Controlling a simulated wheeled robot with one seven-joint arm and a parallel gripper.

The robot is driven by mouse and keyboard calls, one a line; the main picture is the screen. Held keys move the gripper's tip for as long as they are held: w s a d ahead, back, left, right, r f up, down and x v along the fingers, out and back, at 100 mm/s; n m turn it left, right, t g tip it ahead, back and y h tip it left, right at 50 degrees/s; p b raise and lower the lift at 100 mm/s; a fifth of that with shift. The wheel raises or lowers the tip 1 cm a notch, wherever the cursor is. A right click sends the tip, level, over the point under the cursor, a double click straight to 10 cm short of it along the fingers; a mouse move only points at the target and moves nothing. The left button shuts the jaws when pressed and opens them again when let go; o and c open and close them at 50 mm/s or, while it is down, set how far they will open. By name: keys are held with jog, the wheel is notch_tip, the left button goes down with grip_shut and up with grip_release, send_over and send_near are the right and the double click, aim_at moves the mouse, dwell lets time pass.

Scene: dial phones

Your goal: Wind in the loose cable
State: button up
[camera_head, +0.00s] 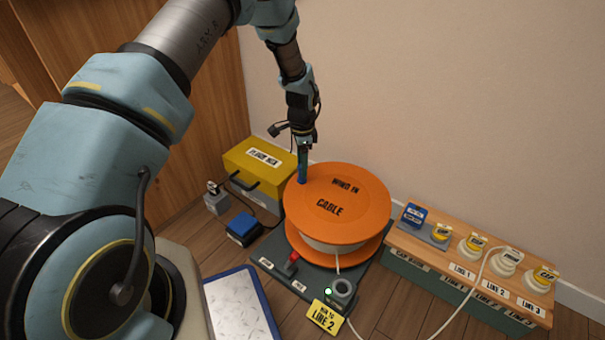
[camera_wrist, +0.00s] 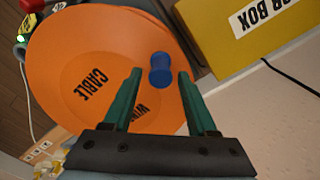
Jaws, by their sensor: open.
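An orange cable reel (camera_head: 338,196) with "WIND IN CABLE" on its top stands on a dark base plate (camera_head: 275,247). A blue crank knob (camera_head: 301,181) sticks up near the rim of the reel. My gripper (camera_head: 303,165) points down at the knob from above. In the wrist view my gripper (camera_wrist: 160,80) is open, with the blue knob (camera_wrist: 160,69) between or just beyond its green fingertips; I cannot tell if they touch it. A white cable (camera_head: 440,326) runs from the line box along the floor, and a white strand hangs at the reel's front.
A wooden-topped line box (camera_head: 470,272) with several capped sockets stands right. A yellow box (camera_head: 258,168) stands behind left, near a blue block (camera_head: 244,228). A red lever (camera_head: 291,262), a grey socket (camera_head: 342,290) and a yellow "LINE 2" sign (camera_head: 325,317) are in front. The wall is close behind.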

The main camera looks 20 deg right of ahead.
jog(key=shift+f, duration=1.3)
jog(key=shift+c, duration=0.3)
grip_shut()
